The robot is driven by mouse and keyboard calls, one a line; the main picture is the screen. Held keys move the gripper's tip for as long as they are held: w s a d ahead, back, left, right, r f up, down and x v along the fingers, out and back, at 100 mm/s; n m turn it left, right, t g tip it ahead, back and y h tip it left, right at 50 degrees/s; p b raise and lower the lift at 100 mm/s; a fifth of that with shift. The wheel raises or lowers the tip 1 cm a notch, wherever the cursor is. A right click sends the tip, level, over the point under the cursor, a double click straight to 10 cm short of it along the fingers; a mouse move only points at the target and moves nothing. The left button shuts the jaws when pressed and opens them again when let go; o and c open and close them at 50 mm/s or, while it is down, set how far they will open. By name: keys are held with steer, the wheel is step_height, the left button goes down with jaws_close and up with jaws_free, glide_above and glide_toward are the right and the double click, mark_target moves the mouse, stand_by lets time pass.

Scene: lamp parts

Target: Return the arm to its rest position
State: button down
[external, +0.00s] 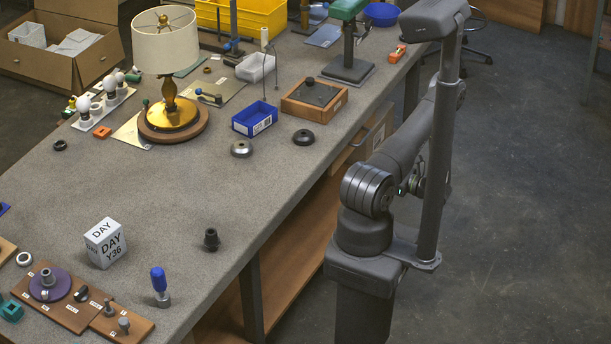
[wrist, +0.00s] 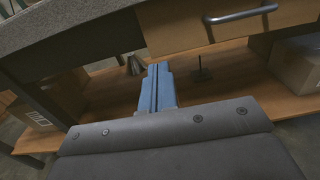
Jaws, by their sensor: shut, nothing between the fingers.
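My gripper (wrist: 157,72) shows in the wrist view as two blue fingers side by side with only a thin dark line between them. It is shut and empty. It points toward the open space under the workbench, in front of the wooden lower shelf (wrist: 105,92), and touches nothing that I can see. In the external view my arm is folded up close to its base, off the bench's right edge. I cannot make out the fingers there; the arm and the upright post hide them. A lamp (external: 165,45) with a white shade and brass base stands upright on the workbench (external: 190,190).
The bench edge and a wooden drawer (wrist: 180,22) with a metal handle (wrist: 240,14) are close above my gripper. A cardboard box (wrist: 300,62) sits on the shelf at right. A white cube (external: 105,243) and blue-handled tool (external: 159,282) stand on the bench.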

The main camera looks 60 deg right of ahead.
mark_target(335, 160)
steer(key=w, duration=1.3)
